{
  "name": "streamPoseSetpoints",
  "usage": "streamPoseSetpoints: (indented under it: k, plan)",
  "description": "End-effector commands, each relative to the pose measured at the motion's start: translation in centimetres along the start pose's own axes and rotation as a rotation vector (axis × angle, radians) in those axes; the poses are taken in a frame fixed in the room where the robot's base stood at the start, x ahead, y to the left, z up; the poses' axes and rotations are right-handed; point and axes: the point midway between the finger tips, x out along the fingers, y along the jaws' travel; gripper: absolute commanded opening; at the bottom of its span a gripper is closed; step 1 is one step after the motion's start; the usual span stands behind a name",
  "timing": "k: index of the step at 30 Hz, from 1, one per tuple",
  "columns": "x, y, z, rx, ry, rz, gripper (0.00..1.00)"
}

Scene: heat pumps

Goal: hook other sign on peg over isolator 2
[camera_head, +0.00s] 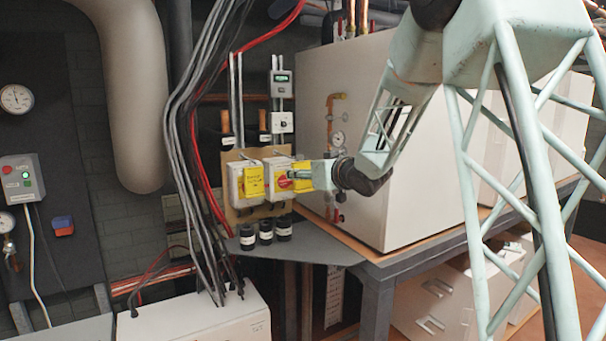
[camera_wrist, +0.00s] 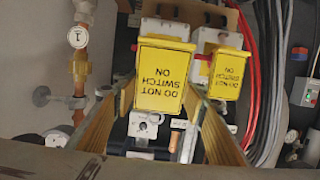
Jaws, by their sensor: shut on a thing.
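A yellow "DO NOT SWITCH ON" sign (camera_wrist: 162,75) is between the fingers of my gripper (camera_wrist: 160,98), which is shut on it. In the head view the held sign (camera_head: 301,176) is in front of the right isolator (camera_head: 277,195), beside its red switch (camera_head: 283,183), and my gripper (camera_head: 312,175) reaches it from the right. A second yellow sign (camera_head: 254,182) hangs on the left isolator (camera_head: 236,186). It also shows in the wrist view (camera_wrist: 229,75), to the right of the held one. The peg over the right isolator is hidden or too small to tell.
Grey pipes and cables (camera_head: 190,120) and a red cable run left of the isolator board (camera_head: 232,214). Several black cylinders (camera_head: 266,231) stand below it. A large white cabinet (camera_head: 350,90) with a gauge and copper pipework is close on the right.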

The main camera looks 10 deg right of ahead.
Motion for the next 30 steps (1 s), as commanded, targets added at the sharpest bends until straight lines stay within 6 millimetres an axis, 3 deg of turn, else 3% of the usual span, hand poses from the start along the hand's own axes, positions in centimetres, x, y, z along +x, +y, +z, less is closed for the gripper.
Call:
streamPoseSetpoints:
  k: [30]
  plan:
    - [3.7, 0.0, -0.5, 0.000, 0.000, 0.000, 0.28]
